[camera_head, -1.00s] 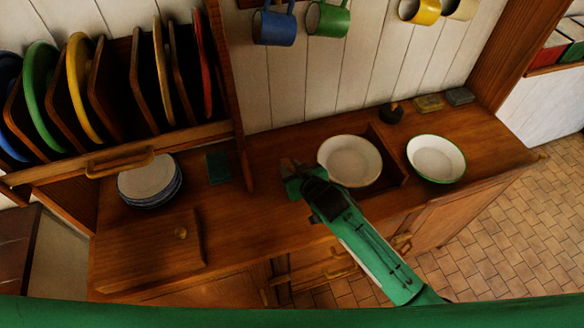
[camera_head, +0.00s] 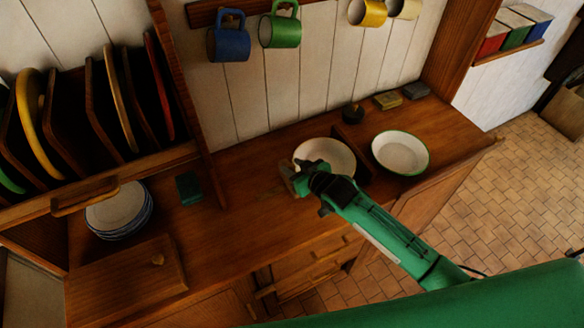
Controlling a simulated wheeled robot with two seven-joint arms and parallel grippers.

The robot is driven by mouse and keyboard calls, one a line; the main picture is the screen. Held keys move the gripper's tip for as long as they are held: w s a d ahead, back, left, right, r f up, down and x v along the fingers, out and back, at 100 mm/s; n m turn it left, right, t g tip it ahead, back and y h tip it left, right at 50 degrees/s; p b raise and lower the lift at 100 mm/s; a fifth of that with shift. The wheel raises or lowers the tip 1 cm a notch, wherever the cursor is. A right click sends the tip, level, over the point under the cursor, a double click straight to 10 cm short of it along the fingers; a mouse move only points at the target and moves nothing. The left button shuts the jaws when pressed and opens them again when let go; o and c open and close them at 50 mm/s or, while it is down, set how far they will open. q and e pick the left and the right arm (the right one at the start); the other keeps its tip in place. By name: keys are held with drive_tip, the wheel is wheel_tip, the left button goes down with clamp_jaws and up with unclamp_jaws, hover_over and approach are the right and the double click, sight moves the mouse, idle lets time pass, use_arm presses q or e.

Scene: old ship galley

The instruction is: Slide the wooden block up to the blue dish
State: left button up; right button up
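My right gripper (camera_head: 291,175) reaches over the wooden counter from the lower right, its tips just left of the cream bowl (camera_head: 325,154) and partly in front of it. The tips look brownish and small; I cannot tell whether they are apart or hold anything. I cannot make out a separate wooden block; a faint brown patch (camera_head: 268,194) on the counter left of the tips is unclear. No plainly blue dish shows. A dark teal square thing (camera_head: 188,188) lies on the counter to the left, and blue-rimmed stacked plates (camera_head: 118,208) stand farther left. My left gripper is not in view.
A green-rimmed white bowl (camera_head: 400,152) stands on the right. A wooden panel with a knob (camera_head: 125,280) lies front left. A plate rack (camera_head: 95,115) stands back left. Mugs (camera_head: 229,42) hang above. Counter (camera_head: 225,235) is clear between the teal thing and my gripper.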

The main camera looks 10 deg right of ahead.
drive_tip(key=shift+o, duration=1.1)
drive_tip(key=shift+s, duration=0.1)
drive_tip(key=shift+s+d+r, duration=0.1)
drive_tip(key=shift+s+d, duration=0.1)
drive_tip(key=shift+s, duration=0.05)
drive_tip(key=b+v, duration=0.4)
drive_tip(key=v, duration=0.9)
